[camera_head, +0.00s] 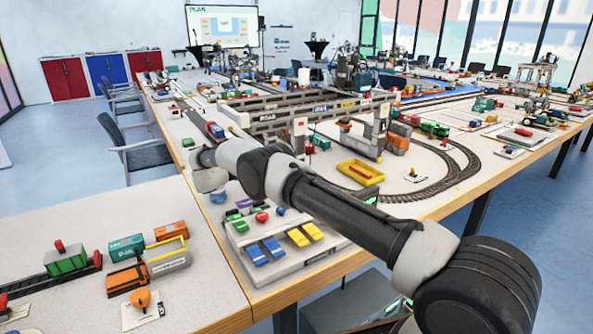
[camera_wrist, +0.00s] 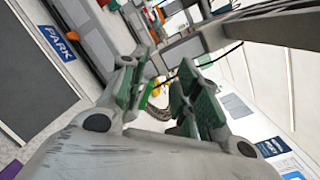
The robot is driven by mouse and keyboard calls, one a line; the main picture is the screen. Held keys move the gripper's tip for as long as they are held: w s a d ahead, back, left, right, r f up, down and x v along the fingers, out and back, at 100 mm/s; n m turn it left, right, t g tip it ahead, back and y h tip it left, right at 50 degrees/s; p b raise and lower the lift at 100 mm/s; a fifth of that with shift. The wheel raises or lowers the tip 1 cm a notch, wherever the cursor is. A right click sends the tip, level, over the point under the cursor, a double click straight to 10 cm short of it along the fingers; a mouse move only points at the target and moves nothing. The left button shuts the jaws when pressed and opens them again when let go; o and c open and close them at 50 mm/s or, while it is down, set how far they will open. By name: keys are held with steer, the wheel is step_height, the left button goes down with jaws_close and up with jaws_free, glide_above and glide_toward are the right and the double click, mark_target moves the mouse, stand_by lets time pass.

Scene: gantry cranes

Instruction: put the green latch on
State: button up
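A pale control panel (camera_head: 284,262) stands at the near table edge in the head view. It carries a small green piece (camera_head: 240,226), which may be the green latch, beside a purple piece, red knobs, and blue and yellow paddles. Its exact setting is too small to tell. My arm crosses the head view above the panel, and my gripper cannot be made out there. In the wrist view my gripper (camera_wrist: 160,72) has its two green-padded fingers apart, with nothing held between them. I cannot make out the latch for certain in the wrist view.
The gantry crane (camera_head: 315,112) stands over the tracks behind my arm. Toy wagons and an orange knob (camera_head: 141,298) occupy the near left table. A blue PARK sign (camera_wrist: 57,43) shows in the wrist view.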

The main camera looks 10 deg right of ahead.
steer(key=s+d+f+m+g, duration=0.1)
steer(key=s+f+m, duration=0.1)
steer(key=f, duration=0.1)
steer(key=s+d+f+m+g+h, duration=0.1)
steer(key=f, duration=0.1)
steer(key=shift+d+f+g, duration=0.15)
steer(key=shift+d+g, duration=0.15)
steer(key=x, duration=0.7)
steer(key=shift+d, duration=0.15)
jaws_close()
